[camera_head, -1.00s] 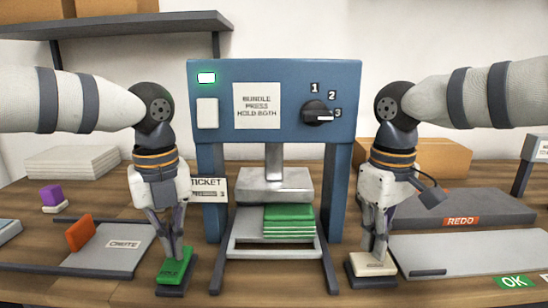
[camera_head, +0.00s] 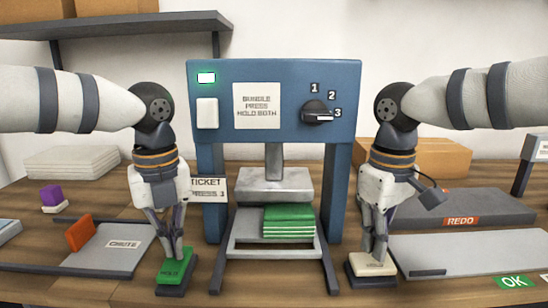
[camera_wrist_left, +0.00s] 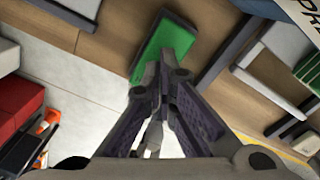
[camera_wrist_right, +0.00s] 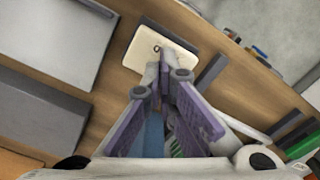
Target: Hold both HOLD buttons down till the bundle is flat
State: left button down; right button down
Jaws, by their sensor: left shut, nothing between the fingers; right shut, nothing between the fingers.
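The green HOLD button (camera_head: 173,272) sits on a dark base at the front left of the press (camera_head: 275,70). The cream HOLD button (camera_head: 373,265) sits at its front right. My left gripper (camera_head: 176,256) is shut and empty, pointing down with its tips at the green button's top. My right gripper (camera_head: 377,255) is shut and empty at the cream button's top. The wrist views show the tips over the green button (camera_wrist_left: 170,50) and cream button (camera_wrist_right: 150,48). The green bundle (camera_head: 289,222), in several layers, lies under the grey press plate (camera_head: 270,185); any gap is unclear.
A green lamp (camera_head: 206,77) is lit on the press, and its dial (camera_head: 318,112) points near 3. A grey CHUTE tray (camera_head: 105,248) with an orange block (camera_head: 79,233) is at left. Grey REDO and OK trays (camera_head: 470,250) lie at right.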

pick_arm(q)
jog(key=shift+f, duration=0.15)
jog(key=shift+f, duration=1.15)
pick_arm(e)
jog(key=shift+f, duration=1.3)
dwell(1.0)
